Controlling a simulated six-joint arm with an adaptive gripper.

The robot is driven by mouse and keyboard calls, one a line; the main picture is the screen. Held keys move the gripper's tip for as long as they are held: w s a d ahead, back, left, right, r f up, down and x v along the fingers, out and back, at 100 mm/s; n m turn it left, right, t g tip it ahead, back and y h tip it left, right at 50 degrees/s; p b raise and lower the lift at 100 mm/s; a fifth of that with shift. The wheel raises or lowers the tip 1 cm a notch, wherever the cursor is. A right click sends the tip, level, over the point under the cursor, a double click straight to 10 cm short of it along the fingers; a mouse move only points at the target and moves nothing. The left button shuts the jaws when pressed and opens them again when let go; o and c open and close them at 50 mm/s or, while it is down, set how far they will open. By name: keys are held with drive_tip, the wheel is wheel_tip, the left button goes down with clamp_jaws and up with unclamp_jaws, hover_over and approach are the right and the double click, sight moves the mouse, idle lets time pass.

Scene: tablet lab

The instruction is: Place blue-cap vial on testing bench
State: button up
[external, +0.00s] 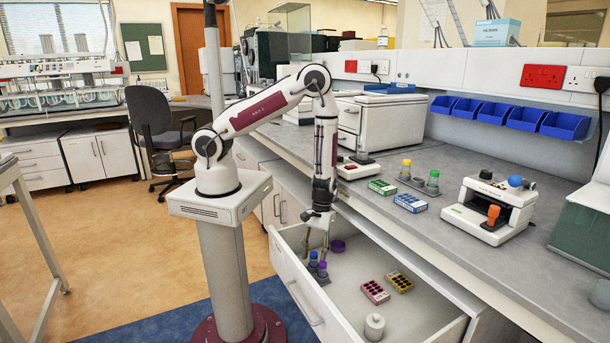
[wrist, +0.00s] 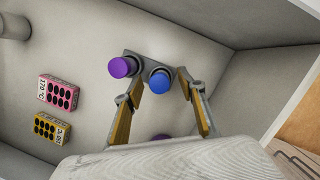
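The blue-cap vial (wrist: 159,82) stands in a small grey holder (wrist: 141,60) inside the open drawer, beside a purple-cap vial (wrist: 122,67). In the external view, the blue cap (external: 313,256) is the left one of the pair and the purple cap (external: 322,266) the right one. My gripper (wrist: 160,77) is open, with a finger on each side of the blue cap in the wrist view. No contact can be made out. In the external view, my gripper (external: 317,243) points down into the drawer just above the vials. The grey bench top (external: 455,235) lies right of the drawer.
The drawer (external: 350,290) also holds a pink box (external: 375,292), a yellow box (external: 399,282), a white knobbed object (external: 374,327) and a round purple item (external: 338,246). On the bench are a white device (external: 489,209), green box (external: 382,187), blue box (external: 410,203) and capped vials (external: 433,182).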

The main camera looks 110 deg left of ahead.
drive_tip(key=shift+d+f, duration=0.2)
drive_tip(key=shift+f, duration=0.45)
clamp_jaws()
